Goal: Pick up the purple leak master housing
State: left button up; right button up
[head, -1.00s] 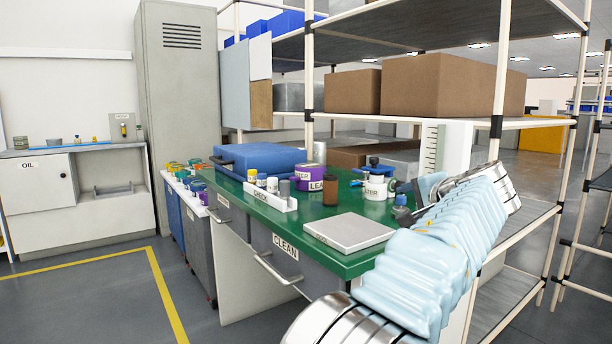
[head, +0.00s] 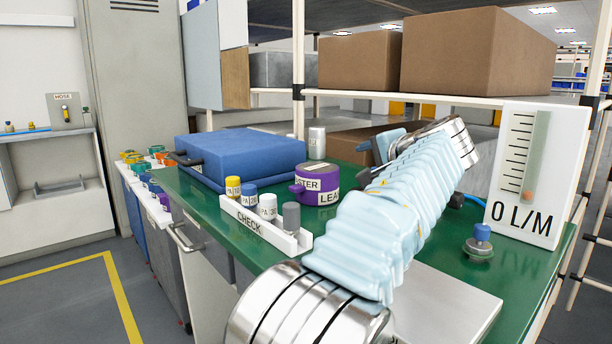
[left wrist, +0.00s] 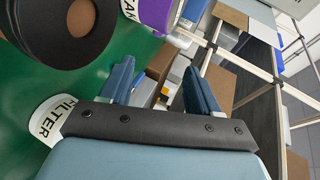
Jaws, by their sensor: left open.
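The purple leak master housing (head: 316,185) is a short round purple can with a white label, upright on the green bench in the middle of the head view. In the left wrist view its purple and white side (left wrist: 152,12) shows at the top edge, cut off. My left gripper (head: 376,150) is right of it in the head view, partly hidden by my sleeved arm. In the left wrist view its two blue fingers (left wrist: 160,85) stand wide apart with nothing between them. The gripper is apart from the housing. My right gripper is not in view.
A white CHECK rack (head: 262,228) with several small bottles stands in front of the housing. A blue case (head: 240,158) lies behind left. A flow gauge (head: 525,170) stands at right. A white FILTER part (left wrist: 48,120) and a brown ringed object (left wrist: 62,30) are near the gripper.

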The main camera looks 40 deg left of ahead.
pick_arm(q)
jog(key=p+x, duration=0.1)
jog(key=x, duration=0.7)
jog(key=shift+w+a, duration=0.2)
jog(key=shift+a, duration=0.15)
jog(key=p+x, duration=0.1)
jog(key=x, duration=0.4)
jog(key=shift+w+a+f+p, duration=0.25)
jog(key=shift+p, duration=0.1)
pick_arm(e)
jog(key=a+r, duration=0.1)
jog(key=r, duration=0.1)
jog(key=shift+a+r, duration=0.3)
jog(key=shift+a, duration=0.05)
pick_arm(q)
jog(key=shift+c, duration=0.2)
grip_shut()
